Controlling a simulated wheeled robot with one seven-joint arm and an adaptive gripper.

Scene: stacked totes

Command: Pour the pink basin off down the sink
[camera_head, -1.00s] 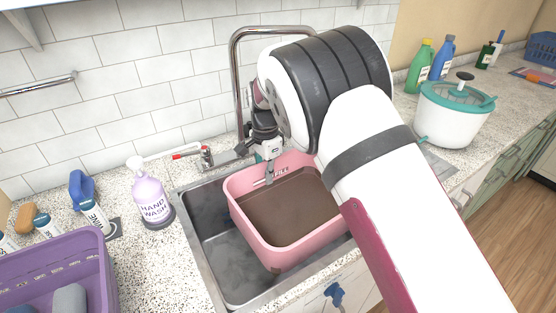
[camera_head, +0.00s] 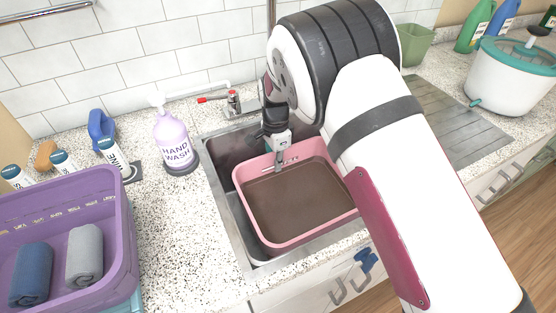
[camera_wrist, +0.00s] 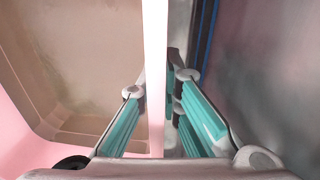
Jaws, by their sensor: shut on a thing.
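The pink basin (camera_head: 254,224) sits in or just over the metal sink (camera_head: 232,222) and looks roughly level. Murky brown water (camera_head: 300,200) covers its inside; it also shows in the wrist view (camera_wrist: 90,60). My gripper (camera_head: 278,167) is shut on the basin's back rim. In the wrist view, the pink rim (camera_wrist: 155,70) runs between the teal-padded fingers of my gripper (camera_wrist: 157,110). My arm hides the basin's right end. Whether the basin touches the sink floor cannot be told.
A red-handled tap (camera_head: 233,103) stands behind the sink. A hand wash bottle (camera_head: 174,143) and purple tote (camera_head: 122,225) with rolled cloths are left. A ribbed drainboard (camera_head: 455,125) and white, teal-lidded tub (camera_head: 510,80) are right.

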